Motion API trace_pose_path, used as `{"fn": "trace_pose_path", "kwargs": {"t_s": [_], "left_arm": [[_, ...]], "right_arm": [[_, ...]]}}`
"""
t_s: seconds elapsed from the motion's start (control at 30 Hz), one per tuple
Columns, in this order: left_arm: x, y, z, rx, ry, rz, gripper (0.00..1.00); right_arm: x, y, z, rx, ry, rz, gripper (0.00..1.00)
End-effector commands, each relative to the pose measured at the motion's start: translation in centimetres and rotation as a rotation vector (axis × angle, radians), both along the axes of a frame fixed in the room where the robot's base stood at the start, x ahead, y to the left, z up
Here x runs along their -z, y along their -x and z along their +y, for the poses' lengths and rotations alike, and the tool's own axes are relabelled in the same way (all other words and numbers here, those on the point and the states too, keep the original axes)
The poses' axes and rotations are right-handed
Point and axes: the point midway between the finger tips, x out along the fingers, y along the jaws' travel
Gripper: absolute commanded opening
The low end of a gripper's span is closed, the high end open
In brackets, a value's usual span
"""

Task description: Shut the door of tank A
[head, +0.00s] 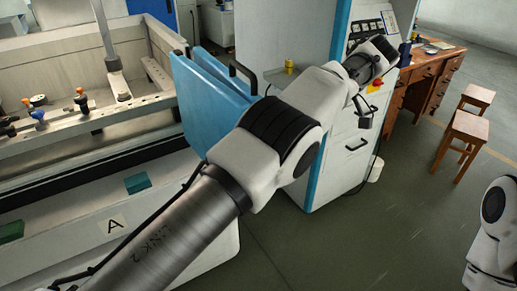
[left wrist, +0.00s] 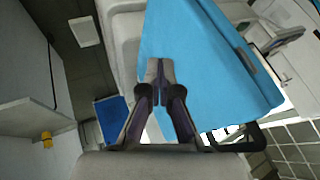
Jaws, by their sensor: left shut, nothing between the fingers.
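Tank A, a pale machine tank (head: 60,60) with an "A" label (head: 112,225) on its front, is at the left in the head view. Its blue door (head: 205,95) stands open, swung out from the tank's right end, with a black handle (head: 243,75). In the left wrist view the blue door (left wrist: 205,65) fills the upper middle, and a black handle (left wrist: 242,138) is at its lower edge. My left gripper (left wrist: 160,72) is shut and empty, its fingertips overlapping the door's panel; I cannot tell whether they touch. My right gripper is out of view.
A white and blue cabinet (head: 340,160) stands close to the right of the door, with a small yellow cylinder (head: 290,66) on its ledge. Wooden desk (head: 425,75) and stools (head: 462,135) are farther right. Open grey floor (head: 380,235) lies in front of the cabinet.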

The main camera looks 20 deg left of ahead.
Motion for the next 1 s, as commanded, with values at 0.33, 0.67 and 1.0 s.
{"fn": "trace_pose_path", "kwargs": {"t_s": [0.33,0.67,1.0], "left_arm": [[1.0,0.4,1.4,-0.002,-0.005,0.007,0.00],[5.2,0.9,4.1,-0.002,-0.001,0.008,0.00],[7.6,3.4,7.8,0.000,-0.002,0.006,0.00]], "right_arm": [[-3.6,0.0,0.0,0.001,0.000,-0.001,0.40],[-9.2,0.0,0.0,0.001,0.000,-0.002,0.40],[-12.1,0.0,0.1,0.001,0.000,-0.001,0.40]]}}
